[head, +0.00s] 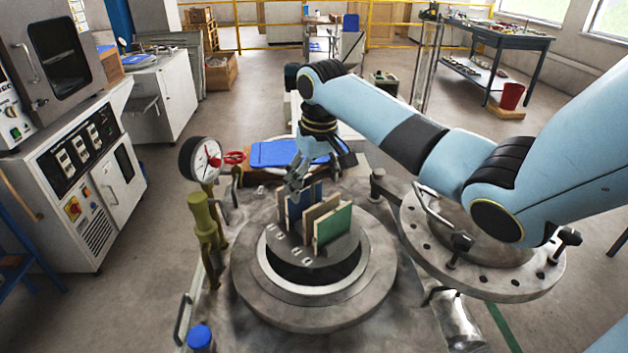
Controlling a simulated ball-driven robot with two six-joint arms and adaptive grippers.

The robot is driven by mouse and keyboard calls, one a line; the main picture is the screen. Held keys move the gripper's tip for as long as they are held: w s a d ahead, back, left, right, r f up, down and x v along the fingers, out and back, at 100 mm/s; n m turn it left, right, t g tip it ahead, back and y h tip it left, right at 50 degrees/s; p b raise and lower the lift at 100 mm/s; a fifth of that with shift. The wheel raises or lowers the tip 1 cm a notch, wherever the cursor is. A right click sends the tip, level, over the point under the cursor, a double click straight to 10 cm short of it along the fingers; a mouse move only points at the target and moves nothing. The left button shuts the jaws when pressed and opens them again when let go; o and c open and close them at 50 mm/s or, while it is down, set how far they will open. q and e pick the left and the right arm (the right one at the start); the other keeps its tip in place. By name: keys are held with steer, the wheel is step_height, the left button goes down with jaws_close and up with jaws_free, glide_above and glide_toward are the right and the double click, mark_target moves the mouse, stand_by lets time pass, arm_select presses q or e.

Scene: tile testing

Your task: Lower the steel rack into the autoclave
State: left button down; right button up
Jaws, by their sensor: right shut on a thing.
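The autoclave (250,290) is a round steel vessel with a thick flange, its mouth open and dark inside. The steel rack (290,245) is a grey plate with slots, carrying upright blue (293,207), tan (318,212) and green (333,226) tiles. It is at the mouth, over its far part; a dark gap shows at the near side. I cannot tell how deep its underside sits. My right gripper (298,181) points down at the rack's far left side, shut on it; the exact grip is partly hidden by the tiles. My left gripper is out of view.
The round bolted lid (480,280) is swung aside to the right, under my right arm. A pressure gauge (200,160) and an olive valve (204,222) stand close on the left. A blue-topped item (285,153) lies behind the mouth. A control cabinet (80,160) is further left.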

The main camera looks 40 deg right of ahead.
stand_by(0.4)
steer(key=shift+s+f+p, duration=0.1)
steer(key=shift+f+p, duration=0.15)
steer(key=shift+p, duration=0.15)
steer(key=shift+r+p, duration=0.1)
steer(key=shift+p, duration=0.45)
steer(key=shift+f, duration=0.2)
